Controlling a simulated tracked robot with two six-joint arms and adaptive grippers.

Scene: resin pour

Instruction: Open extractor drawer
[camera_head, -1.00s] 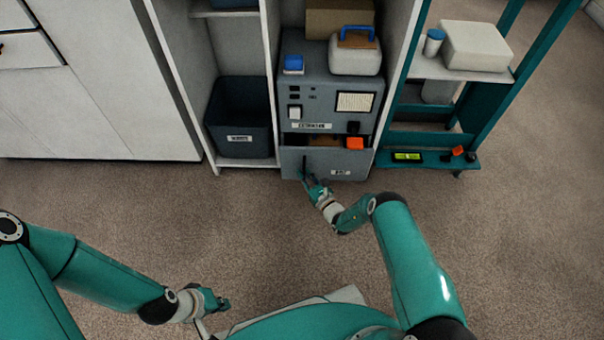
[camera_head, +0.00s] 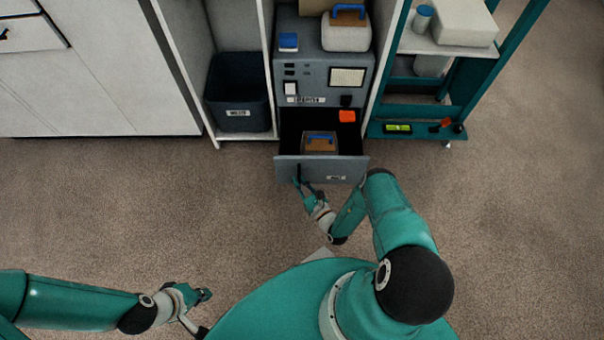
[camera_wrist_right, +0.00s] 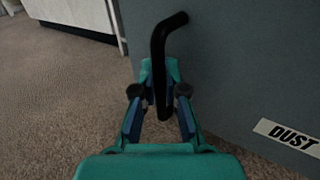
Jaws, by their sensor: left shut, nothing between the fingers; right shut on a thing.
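The grey extractor (camera_head: 318,77) stands in the white cabinet at the top middle of the head view. Its bottom drawer (camera_head: 335,169) is pulled well out, and a brown box with a blue handle (camera_head: 320,143) shows inside. My right gripper (camera_head: 299,186) is at the left part of the drawer front. In the right wrist view its fingers (camera_wrist_right: 160,105) are shut on the black bent handle (camera_wrist_right: 159,50), beside a label reading DUST (camera_wrist_right: 288,136). My left gripper (camera_head: 206,295) is shut and empty, low over the floor, away from the extractor.
A dark bin (camera_head: 238,92) sits in the cabinet bay left of the extractor.

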